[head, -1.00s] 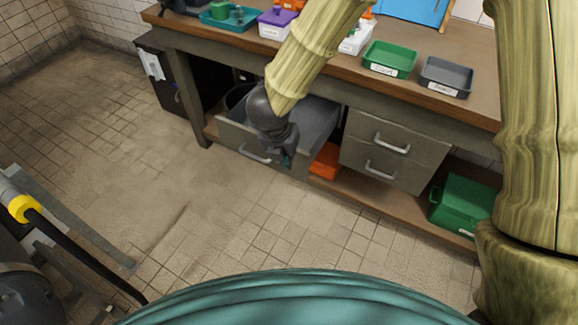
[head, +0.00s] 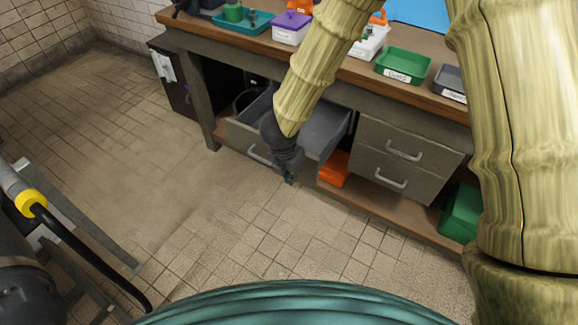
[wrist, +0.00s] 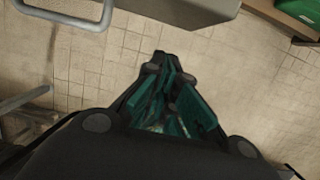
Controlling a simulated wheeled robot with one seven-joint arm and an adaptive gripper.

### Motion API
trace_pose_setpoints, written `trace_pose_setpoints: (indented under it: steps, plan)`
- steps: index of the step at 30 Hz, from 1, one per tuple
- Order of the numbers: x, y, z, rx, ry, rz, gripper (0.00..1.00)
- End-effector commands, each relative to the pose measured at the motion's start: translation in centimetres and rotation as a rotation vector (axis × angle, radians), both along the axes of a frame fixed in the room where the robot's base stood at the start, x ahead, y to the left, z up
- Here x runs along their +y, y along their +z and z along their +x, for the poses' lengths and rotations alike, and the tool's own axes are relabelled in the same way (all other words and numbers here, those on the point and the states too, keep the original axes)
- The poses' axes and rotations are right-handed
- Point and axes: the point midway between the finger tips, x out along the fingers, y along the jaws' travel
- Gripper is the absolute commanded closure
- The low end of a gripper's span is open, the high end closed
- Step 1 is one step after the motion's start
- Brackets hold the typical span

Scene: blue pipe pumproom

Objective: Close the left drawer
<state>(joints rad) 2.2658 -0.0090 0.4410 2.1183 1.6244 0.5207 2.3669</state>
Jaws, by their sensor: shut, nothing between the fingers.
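The left drawer (head: 238,134) is pulled out from under the workbench, with its grey inside showing. Its metal handle (head: 260,156) is on the drawer front. My gripper (head: 289,178) is shut and empty, pointing down near the right part of the drawer front. My arm hides part of the drawer. In the wrist view the shut fingers (wrist: 163,62) are over the floor. The handle (wrist: 72,18) is at the upper left there, and the grey drawer front (wrist: 190,8) is along the top, apart from the fingers in the picture. Contact cannot be told.
Two shut drawers (head: 400,158) stand to the right in the bench. An orange item (head: 334,168) and a green crate (head: 461,213) sit on the lower shelf. Trays (head: 402,66) stand on the bench top. A grey machine (head: 25,280) is at the lower left. The middle floor is clear.

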Motion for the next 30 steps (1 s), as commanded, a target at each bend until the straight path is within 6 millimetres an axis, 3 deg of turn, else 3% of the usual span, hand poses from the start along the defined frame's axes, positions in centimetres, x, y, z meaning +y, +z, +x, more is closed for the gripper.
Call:
trace_pose_setpoints:
  steps: [7,25,30]
  plan:
    - [-1.7,0.4,2.5,-0.003,-0.004,0.001,1.00]
    - [-2.3,0.4,3.3,-0.003,-0.002,0.001,1.00]
    - [-3.3,0.6,4.6,-0.004,-0.005,0.002,1.00]
